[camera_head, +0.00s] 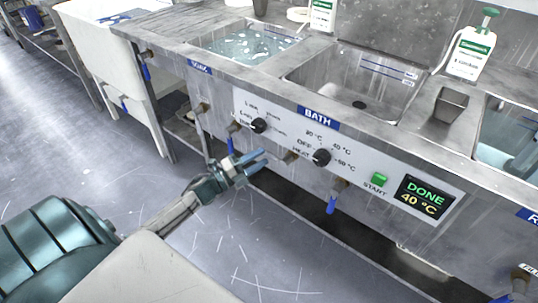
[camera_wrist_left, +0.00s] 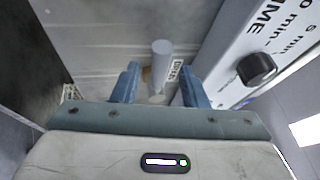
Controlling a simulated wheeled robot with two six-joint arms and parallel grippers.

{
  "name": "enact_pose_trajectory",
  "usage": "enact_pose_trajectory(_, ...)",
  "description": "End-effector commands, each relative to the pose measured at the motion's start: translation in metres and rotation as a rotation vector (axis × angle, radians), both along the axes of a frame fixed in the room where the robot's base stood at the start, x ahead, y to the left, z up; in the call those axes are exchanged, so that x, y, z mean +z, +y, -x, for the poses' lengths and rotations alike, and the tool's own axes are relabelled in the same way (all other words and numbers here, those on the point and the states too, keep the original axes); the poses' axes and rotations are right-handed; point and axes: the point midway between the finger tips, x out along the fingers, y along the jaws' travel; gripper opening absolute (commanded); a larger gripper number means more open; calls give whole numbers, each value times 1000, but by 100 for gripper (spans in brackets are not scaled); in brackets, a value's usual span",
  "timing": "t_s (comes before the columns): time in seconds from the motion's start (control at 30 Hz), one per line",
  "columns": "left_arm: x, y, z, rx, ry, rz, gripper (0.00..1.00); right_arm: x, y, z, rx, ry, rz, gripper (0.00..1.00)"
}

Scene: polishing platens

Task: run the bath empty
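The bath (camera_head: 345,75) is the middle steel basin above the blue BATH label (camera_head: 318,118). Its grey floor and dark drain hole (camera_head: 358,104) show, and I see no water surface in it. My right gripper is not in view.
A blue-handled valve (camera_head: 332,205) hangs right of the gripper, another (camera_head: 230,145) left. The panel has a timer knob (camera_head: 258,125), heat knob (camera_head: 321,157), green START button (camera_head: 379,179) and display (camera_head: 423,198) reading DONE 40 °C. The left basin (camera_head: 245,45) holds water.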

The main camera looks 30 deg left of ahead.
Motion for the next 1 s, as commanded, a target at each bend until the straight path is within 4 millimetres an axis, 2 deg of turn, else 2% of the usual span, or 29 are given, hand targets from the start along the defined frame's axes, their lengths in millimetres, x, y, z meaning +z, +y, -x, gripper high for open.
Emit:
enact_pose_trajectory(0.1,4,-8,-16,3,-1,1,40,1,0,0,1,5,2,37)
enact_pose_trajectory(0.2,6,-12,-24,2,0,2,40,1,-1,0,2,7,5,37)
enact_pose_trajectory(0.57,7,-15,-29,2,2,2,40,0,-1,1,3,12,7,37)
enact_pose_trajectory(0.8,7,-15,-29,2,2,0,0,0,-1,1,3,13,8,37)
enact_pose_trajectory(1.0,6,-15,-29,1,2,3,0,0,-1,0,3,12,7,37)
